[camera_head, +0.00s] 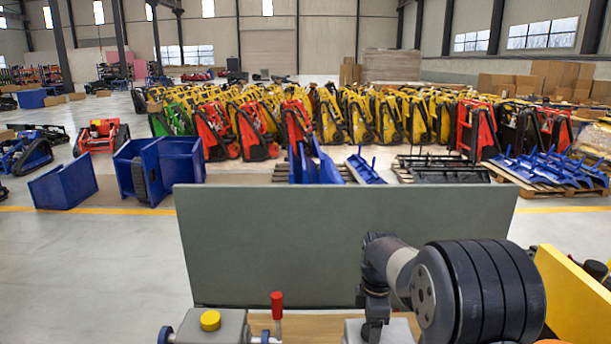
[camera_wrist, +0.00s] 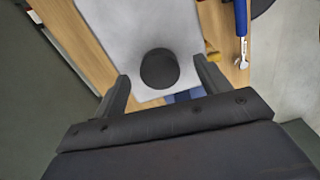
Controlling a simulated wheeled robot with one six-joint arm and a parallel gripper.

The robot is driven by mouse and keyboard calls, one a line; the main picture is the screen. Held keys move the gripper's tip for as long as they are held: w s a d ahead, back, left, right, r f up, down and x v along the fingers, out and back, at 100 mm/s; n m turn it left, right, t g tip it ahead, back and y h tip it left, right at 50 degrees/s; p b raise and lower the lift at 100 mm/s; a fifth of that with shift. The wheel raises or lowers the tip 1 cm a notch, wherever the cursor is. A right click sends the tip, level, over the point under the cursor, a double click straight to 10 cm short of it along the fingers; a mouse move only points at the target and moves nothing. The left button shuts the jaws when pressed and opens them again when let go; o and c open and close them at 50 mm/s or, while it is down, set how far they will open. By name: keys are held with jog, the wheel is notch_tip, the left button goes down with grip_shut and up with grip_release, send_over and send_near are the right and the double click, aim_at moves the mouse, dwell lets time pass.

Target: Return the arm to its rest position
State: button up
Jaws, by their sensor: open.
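My gripper (camera_wrist: 161,68) shows in the wrist view with its two dark fingers spread apart, one on each side. A black round object (camera_wrist: 160,70) shows between the fingertips, over a light grey surface (camera_wrist: 115,30). Both fingers stand clear of it at the sides, and I cannot tell its height relative to them. In the head view, part of my arm (camera_head: 376,285) is at the lower right, in front of a grey-green panel.
The upright grey-green panel (camera_head: 330,245) stands behind the wooden bench. A grey box with a yellow button (camera_head: 210,320) and a red-handled lever (camera_head: 277,303) are at the front. A yellow panel (camera_head: 575,295) is at right. A blue-handled wrench (camera_wrist: 241,30) lies on the wood.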

jog(key=shift+r+n, duration=0.1)
jog(key=shift+n, duration=0.4)
jog(key=shift+m, duration=0.4)
